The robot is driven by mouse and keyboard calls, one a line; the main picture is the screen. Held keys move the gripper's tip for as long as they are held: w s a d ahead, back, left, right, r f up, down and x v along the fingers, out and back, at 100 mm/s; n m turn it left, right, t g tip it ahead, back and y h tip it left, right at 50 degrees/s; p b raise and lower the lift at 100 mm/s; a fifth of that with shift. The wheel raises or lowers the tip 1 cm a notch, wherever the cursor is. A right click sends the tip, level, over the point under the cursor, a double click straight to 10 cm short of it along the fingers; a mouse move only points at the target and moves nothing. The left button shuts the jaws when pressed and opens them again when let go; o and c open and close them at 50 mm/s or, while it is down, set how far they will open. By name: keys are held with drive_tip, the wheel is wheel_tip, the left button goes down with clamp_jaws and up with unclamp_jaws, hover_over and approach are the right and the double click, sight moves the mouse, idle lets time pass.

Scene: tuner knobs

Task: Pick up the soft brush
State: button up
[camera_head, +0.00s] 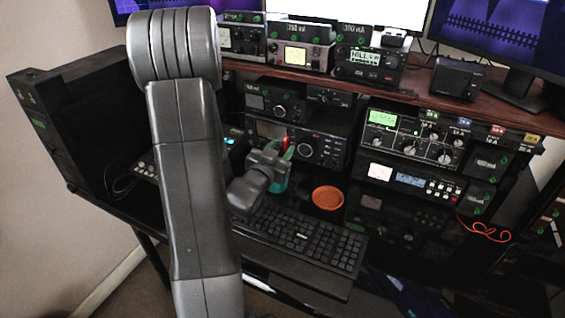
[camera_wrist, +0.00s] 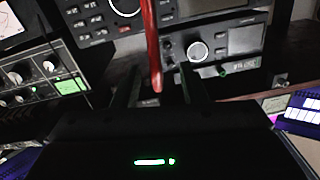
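A slim red stick (camera_wrist: 152,45) runs down from the top edge of the wrist view, its lower end between my gripper's (camera_wrist: 160,88) two dark fingers. Dark gaps show on both sides of it, so the fingers look apart and not closed on it. In the head view my gripper (camera_head: 279,160) is above the keyboard's far edge, beside a teal holder (camera_head: 280,186) with a red tip (camera_head: 286,143) rising behind it. My gripper hides most of this. No bristles show, so I cannot tell whether the red stick is the soft brush.
An orange-brown round dish (camera_head: 328,197) is to the right of the holder. A black keyboard (camera_head: 300,240) lies in front. Radio units (camera_head: 300,142) stand close behind my gripper, with more radios (camera_head: 410,140) to the right and a wooden shelf (camera_head: 400,92) above.

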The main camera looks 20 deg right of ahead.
drive_tip(key=shift+p+x, duration=0.5)
drive_tip(key=shift+x, duration=1.9)
drive_tip(key=shift+s+d, duration=0.15)
drive_tip(key=shift+s, duration=0.05)
clamp_jaws()
drive_tip(key=shift+r, duration=0.1)
